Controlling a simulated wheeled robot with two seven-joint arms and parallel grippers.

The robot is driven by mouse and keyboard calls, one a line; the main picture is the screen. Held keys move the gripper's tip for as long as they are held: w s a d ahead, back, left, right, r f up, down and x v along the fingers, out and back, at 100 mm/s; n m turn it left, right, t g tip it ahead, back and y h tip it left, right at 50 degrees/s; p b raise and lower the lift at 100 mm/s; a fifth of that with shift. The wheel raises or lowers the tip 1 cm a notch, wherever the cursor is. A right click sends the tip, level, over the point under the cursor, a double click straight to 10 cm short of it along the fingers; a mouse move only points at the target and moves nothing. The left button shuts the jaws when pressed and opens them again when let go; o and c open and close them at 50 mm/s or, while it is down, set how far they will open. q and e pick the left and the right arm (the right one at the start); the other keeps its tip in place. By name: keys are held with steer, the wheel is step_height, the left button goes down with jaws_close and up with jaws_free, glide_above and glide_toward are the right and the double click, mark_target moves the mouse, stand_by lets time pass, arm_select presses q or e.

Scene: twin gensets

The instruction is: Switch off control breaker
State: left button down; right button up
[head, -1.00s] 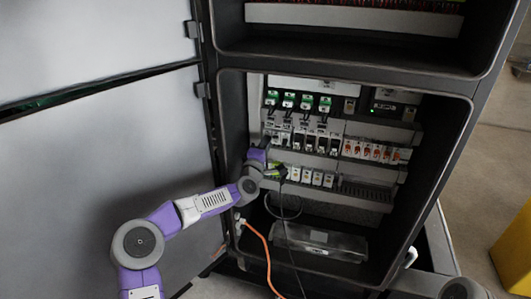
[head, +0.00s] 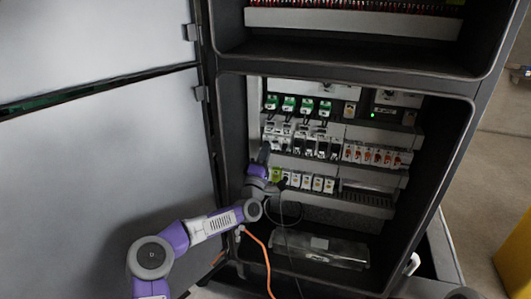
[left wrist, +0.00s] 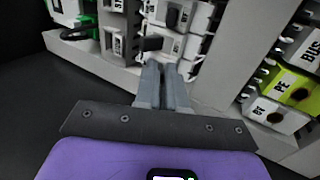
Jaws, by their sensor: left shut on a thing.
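The open cabinet holds a row of breakers (head: 315,146), white and grey with dark toggles. My left gripper (head: 264,153) is at the left end of this row, partly hidden by its own wrist. In the left wrist view, its two grey fingers (left wrist: 163,72) are close together, with their tips at the face of a white breaker (left wrist: 167,42). A black toggle (left wrist: 150,44) shows just beyond the tips. The fingers are shut on a small part there, mostly hidden between them. I cannot read a label on this breaker. My right gripper is out of view.
Below the breakers is a row of terminal blocks (head: 310,183), with a green-yellow PE block (left wrist: 290,90) near my left gripper. Green-topped devices (head: 306,105) sit above. The cabinet's left wall is close to my wrist. An orange cable (head: 263,255) hangs below.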

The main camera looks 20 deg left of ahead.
arm_select(q)
steer(key=shift+r, duration=0.1)
steer(key=c, duration=1.2)
jaws_free()
steer(key=p+v, duration=0.1)
steer(key=v, duration=0.6)
steer(key=shift+s, duration=0.25)
steer(key=shift+f, duration=0.2)
